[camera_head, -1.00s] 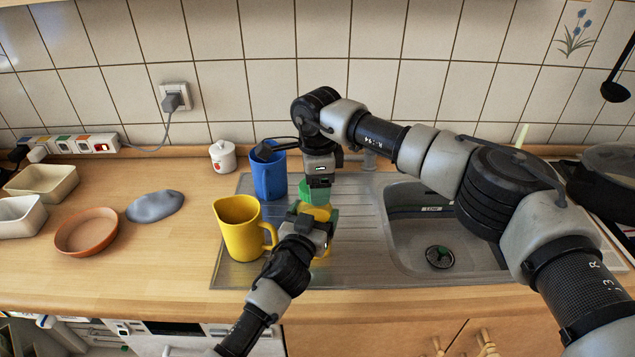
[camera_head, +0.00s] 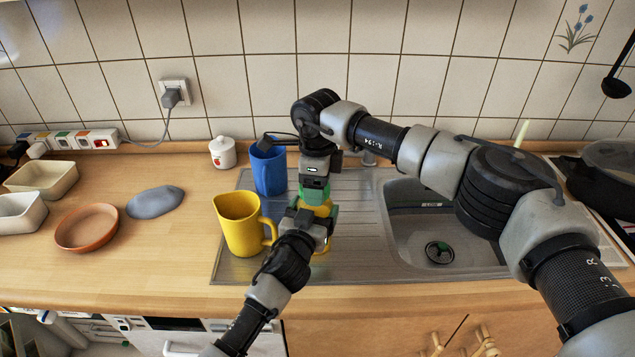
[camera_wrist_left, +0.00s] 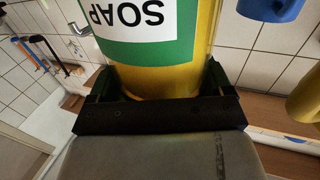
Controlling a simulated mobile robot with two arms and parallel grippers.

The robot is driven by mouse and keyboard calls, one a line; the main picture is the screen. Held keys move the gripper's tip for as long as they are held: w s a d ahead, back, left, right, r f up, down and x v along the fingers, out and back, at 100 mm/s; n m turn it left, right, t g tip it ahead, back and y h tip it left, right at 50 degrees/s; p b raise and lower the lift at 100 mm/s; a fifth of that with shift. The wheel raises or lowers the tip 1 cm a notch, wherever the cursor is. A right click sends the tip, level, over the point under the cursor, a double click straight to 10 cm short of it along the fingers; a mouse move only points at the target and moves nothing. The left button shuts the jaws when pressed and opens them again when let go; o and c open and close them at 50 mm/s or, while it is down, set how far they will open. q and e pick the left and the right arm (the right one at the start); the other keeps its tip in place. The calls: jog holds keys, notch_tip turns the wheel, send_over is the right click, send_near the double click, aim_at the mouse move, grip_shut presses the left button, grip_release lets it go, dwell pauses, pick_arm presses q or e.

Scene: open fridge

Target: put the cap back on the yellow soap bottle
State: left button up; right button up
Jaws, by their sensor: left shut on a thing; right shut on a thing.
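The yellow soap bottle (camera_head: 320,211) is upright over the drainboard, partly hidden by my grippers. In the left wrist view its yellow body (camera_wrist_left: 165,82) and green-and-white SOAP label show upside down. My left gripper (camera_head: 314,224) is shut on the bottle's body, with a finger on each side in the wrist view (camera_wrist_left: 158,85). My right gripper (camera_head: 317,190) points down directly above the bottle top, shut on the cap. The green at its fingertips hides where cap and fingers divide. Whether the cap touches the bottle's neck cannot be seen.
A yellow pitcher (camera_head: 241,226) stands close left of the bottle, a blue cup (camera_head: 268,170) behind it. The sink (camera_head: 410,230) lies to the right. A terracotta dish (camera_head: 87,228) and a grey lump (camera_head: 155,202) lie on the left counter.

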jog(key=m, duration=0.6)
jog(key=shift+s+a+m, duration=0.1)
jog(key=shift+s+m, duration=0.05)
jog(key=shift+m, duration=0.25)
jog(key=m, duration=0.4)
jog(key=shift+a, duration=0.1)
jog(key=m, duration=0.4)
jog(key=shift+a+m, duration=0.15)
jog(key=shift+m, duration=0.25)
jog(key=m, duration=0.4)
jog(key=shift+a, duration=0.15)
jog(key=m, duration=0.4)
jog(key=shift+m, duration=0.4)
jog(key=m, duration=0.4)
jog(key=shift+a+m, duration=0.1)
jog(key=shift+m, duration=0.2)
jog(key=m, duration=0.4)
jog(key=shift+w, duration=0.3)
jog(key=m, duration=0.6)
jog(key=shift+a+f, duration=0.1)
jog(key=shift+a, duration=0.05)
jog(key=shift+w, duration=0.1)
jog(key=o, duration=0.9)
